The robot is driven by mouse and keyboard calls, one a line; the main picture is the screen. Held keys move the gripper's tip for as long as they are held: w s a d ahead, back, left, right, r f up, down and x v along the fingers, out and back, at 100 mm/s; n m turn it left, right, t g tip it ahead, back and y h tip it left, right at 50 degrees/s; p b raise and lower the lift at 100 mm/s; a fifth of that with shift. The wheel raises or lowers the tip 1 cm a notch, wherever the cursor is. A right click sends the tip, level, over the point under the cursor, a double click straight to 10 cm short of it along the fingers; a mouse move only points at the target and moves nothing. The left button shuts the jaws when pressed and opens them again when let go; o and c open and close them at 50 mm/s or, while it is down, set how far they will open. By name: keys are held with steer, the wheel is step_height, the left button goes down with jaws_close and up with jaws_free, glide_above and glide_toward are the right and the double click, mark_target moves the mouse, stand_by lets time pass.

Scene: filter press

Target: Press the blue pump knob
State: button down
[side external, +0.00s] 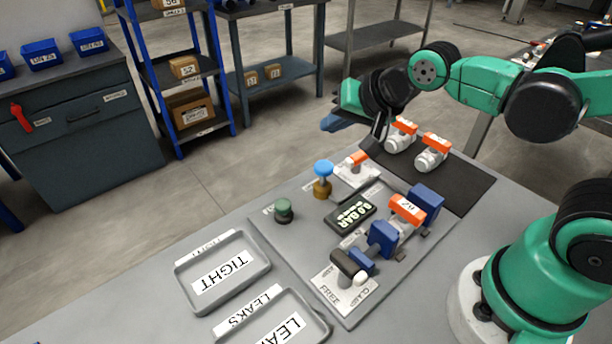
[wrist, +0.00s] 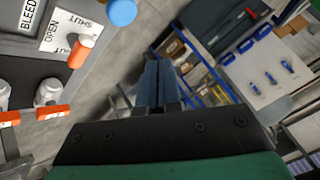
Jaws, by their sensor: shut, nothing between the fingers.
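The blue pump knob (side external: 323,167) stands upright on a brass-coloured base on the grey panel (side external: 262,228) in the side external view. In the wrist view the blue knob (wrist: 122,11) is at the top edge, left of the fingers, partly cut off. My gripper (side external: 333,123) is shut and empty, held in the air above and behind the knob, apart from it. In the wrist view my gripper (wrist: 157,72) shows its two blue-grey fingers together, pointing past the panel's edge toward the floor and shelves.
An orange-handled valve (side external: 357,160) is close beside the knob, with a green knob (side external: 283,210) on its other side. A display (side external: 350,213) reads 0.0 BAR. White valves (side external: 402,136) with orange handles sit on a dark mat (side external: 460,188). Two labelled trays (side external: 178,274) are in front.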

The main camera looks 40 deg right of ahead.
steer(key=s+d+n, duration=0.1)
steer(key=n, duration=0.1)
steer(key=s+d+n+g, duration=0.1)
steer(key=s+n, duration=0.1)
steer(key=s+n+g, duration=0.1)
steer(key=s+n, duration=0.1)
steer(key=n, duration=0.1)
steer(key=shift+d+f+h, duration=0.2)
steer(key=shift+d+h, duration=0.2)
step_height(320, 180, up, 8)
steer(key=g, duration=0.6)
glide_above(325, 166)
steer(key=shift+s+d+r, duration=0.1)
steer(key=shift+s+d, duration=0.15)
steer(key=shift+s, duration=0.1)
steer(key=f, duration=1.4)
steer(key=shift+w+a, duration=0.2)
steer(key=shift+w, duration=0.15)
